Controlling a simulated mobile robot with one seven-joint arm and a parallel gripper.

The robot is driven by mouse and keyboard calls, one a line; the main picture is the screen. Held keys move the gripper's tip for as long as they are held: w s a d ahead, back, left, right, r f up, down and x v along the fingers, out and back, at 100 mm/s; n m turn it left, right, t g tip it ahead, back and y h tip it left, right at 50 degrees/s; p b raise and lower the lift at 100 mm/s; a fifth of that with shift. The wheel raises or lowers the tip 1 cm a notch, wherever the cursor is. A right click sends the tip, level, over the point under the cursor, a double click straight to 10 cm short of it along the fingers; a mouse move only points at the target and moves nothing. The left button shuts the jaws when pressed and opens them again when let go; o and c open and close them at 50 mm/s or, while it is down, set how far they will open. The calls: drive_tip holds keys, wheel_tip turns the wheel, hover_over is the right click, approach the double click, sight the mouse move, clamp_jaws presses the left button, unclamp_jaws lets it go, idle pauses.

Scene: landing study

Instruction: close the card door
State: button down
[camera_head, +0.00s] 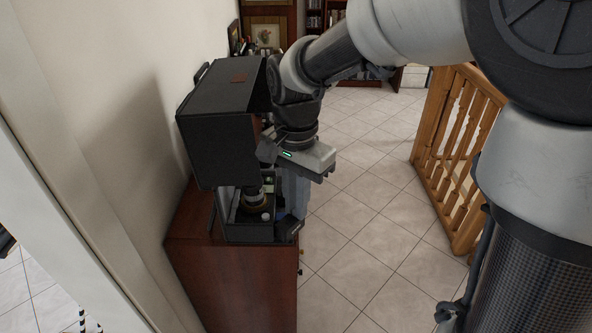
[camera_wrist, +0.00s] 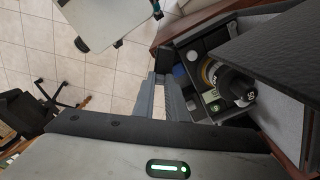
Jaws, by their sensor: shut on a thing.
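A black box (camera_head: 222,105) with an open-fronted lower part stands on the wooden cabinet against the wall. I cannot tell for sure which of its panels is the card door. A dark panel (camera_wrist: 280,45) slants over its interior in the wrist view. My gripper (camera_head: 290,214) points down at the box's front right side. Its fingers (camera_wrist: 165,78) are shut on a small dark part at the box's front edge. The fingers and the box's shadow hide most of that part.
The wooden cabinet (camera_head: 235,285) bears the box. A dark lens-like item (camera_wrist: 235,85) and small things sit in the box's lower tray (camera_head: 250,228). A wooden railing (camera_head: 460,150) stands to the right. Tiled floor (camera_head: 365,225) between is clear. A chair (camera_wrist: 40,110) shows in the wrist view.

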drive_tip(key=n, duration=0.2)
drive_tip(key=w+a+n, duration=0.1)
drive_tip(key=n, duration=0.1)
drive_tip(key=w+n+p, duration=0.1)
drive_tip(key=shift+a+n, duration=0.4)
idle(0.4)
drive_tip(key=c, duration=1.8)
unclamp_jaws()
drive_tip(key=shift+o, duration=0.2)
